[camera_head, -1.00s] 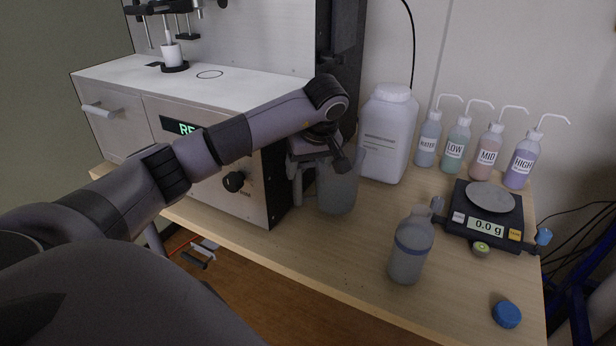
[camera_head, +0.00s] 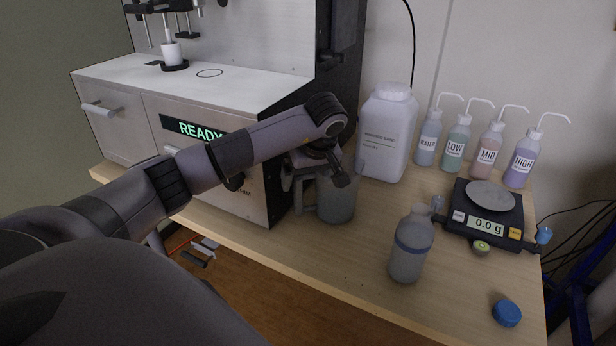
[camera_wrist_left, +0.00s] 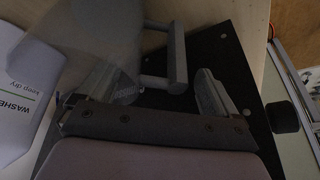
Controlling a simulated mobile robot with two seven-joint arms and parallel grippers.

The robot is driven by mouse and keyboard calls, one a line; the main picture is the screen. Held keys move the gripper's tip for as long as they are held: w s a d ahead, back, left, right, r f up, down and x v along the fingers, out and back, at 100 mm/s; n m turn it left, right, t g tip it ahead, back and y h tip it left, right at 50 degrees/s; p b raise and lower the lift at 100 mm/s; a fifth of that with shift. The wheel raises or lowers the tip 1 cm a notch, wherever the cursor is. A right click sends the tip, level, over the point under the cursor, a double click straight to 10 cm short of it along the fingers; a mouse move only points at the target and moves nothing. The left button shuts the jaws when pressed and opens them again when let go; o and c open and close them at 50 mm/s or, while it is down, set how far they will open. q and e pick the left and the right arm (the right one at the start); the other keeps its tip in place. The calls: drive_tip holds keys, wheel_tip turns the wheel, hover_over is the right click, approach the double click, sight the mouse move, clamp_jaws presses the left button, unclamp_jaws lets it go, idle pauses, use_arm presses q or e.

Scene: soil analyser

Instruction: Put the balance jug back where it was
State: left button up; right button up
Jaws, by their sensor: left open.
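The balance jug (camera_head: 338,203), a grey translucent jug with a side handle, stands upright on the wooden bench beside the analyser's right side. My left gripper (camera_head: 318,168) is at the jug's handle side, partly hidden by its own wrist. In the left wrist view, my left gripper (camera_wrist_left: 168,92) is open, with the jug's handle (camera_wrist_left: 176,58) between and just beyond its fingers. The jug's body (camera_wrist_left: 95,35) is left of the handle there. Whether a finger touches the handle I cannot tell. The balance (camera_head: 487,226) at the right reads 0.0 g with an empty pan. My right gripper is not in view.
The analyser (camera_head: 250,125) shows READY. A large white container (camera_head: 388,135) stands behind the jug. A blue-banded bottle (camera_head: 410,245) stands in front right, near a blue cap (camera_head: 507,313). Several wash bottles (camera_head: 458,145) line the wall. Bench space before the jug is clear.

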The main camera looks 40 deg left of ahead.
use_arm(q)
drive_tip(key=p+v, duration=0.1)
drive_tip(key=v, duration=1.1)
drive_tip(key=shift+p, duration=0.4)
drive_tip(key=shift+r, duration=0.1)
